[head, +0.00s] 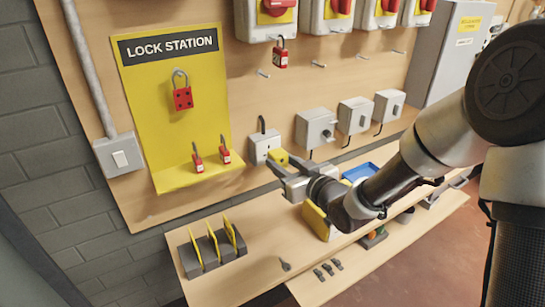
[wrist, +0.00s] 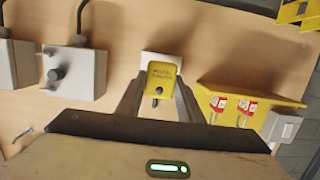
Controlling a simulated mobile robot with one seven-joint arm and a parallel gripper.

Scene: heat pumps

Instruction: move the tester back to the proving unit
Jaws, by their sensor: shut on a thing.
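The tester looks to be the small yellow block with dark lettering and a dark stub, between my fingers in the wrist view (wrist: 161,76). It also shows in the head view (head: 278,156). My gripper (head: 283,164) is shut on it, and it is held in front of the wall board. A white box (head: 263,146) with a black loop on top is on the board beside it; in the wrist view this box (wrist: 163,58) is partly hidden behind the tester. I cannot tell whether they touch. I cannot tell for sure which thing is the proving unit.
The yellow lock station (head: 168,110) with red padlocks is to the left. Several grey boxes (head: 316,128) with knobs line the board to the right. A rack of yellow cards (head: 213,250) stands on the bench. A blue tray (head: 361,172) lies behind my arm.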

